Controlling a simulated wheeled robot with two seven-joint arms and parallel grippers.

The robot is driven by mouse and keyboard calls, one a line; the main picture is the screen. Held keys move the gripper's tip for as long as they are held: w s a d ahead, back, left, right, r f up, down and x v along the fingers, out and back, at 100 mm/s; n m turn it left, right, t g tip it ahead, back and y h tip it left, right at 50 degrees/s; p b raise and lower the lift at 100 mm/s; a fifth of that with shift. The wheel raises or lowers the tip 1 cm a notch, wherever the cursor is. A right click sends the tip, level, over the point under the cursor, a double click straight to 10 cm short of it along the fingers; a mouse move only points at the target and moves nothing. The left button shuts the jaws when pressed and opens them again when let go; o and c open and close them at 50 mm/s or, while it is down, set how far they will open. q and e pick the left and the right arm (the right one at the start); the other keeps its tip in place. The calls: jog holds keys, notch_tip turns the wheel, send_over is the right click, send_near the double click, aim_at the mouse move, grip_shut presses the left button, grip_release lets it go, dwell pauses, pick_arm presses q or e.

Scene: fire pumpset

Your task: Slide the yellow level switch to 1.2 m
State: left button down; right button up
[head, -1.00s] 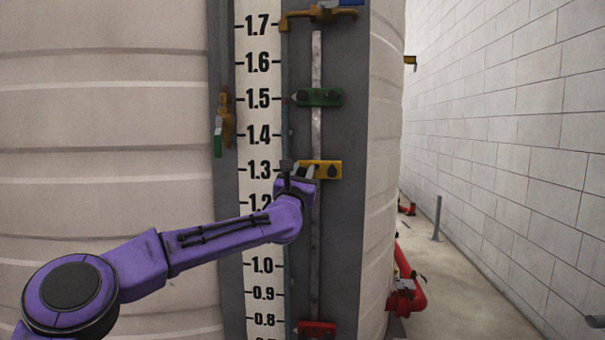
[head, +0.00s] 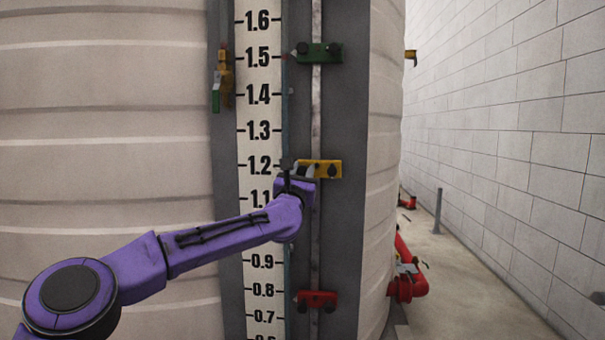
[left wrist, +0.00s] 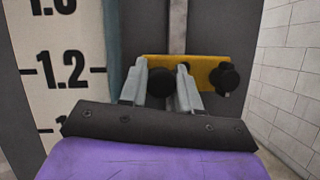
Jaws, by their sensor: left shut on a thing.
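The yellow level switch (head: 326,169) sits on the vertical rail beside the scale, level with about the 1.2 mark in the head view. It also shows in the left wrist view (left wrist: 208,72), with a black knob at its right end. My left gripper (head: 304,171) is at the left part of the switch. In the left wrist view its two fingers (left wrist: 164,84) are closed around the switch's left knob, which is partly hidden. The white scale (head: 262,130) with black numbers runs left of the rail. My right gripper is not in view.
A green switch (head: 319,53) sits higher on the same rail near 1.5, and a red switch (head: 317,299) sits lower, near 0.8. A valve with a green handle (head: 218,90) is left of the scale. The block wall (head: 510,120) stands at the right.

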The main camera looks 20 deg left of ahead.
pick_arm(q)
jog(key=shift+r, duration=0.1)
jog(key=c, duration=0.8)
grip_release()
jog(key=b+v, duration=0.3)
jog(key=v, duration=0.7)
jog(key=shift+s+b, duration=0.3)
jog(key=shift+b, duration=0.1)
